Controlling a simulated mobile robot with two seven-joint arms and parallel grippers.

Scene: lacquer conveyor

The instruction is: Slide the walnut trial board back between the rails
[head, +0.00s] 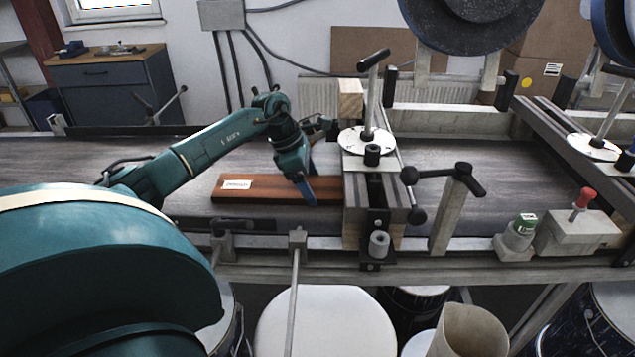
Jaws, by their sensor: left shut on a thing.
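The walnut trial board (262,193) is a long reddish-brown plank with a small white label near its left end. It lies flat on the grey conveyor belt (450,185), lengthwise, between the front rail (250,224) and the far rail (215,130). Its right end meets the wooden block under the cross beam, and I cannot tell whether it goes under. My left gripper (308,183) reaches in from the left and is shut on the board near that right end. One blue finger shows on the near side; the other is hidden. My right gripper is not in view.
The cross beam carries a round white dial (365,140) with an upright T-handle, just right of my gripper. A black handle (443,180) stands further right. The belt left of the board is clear.

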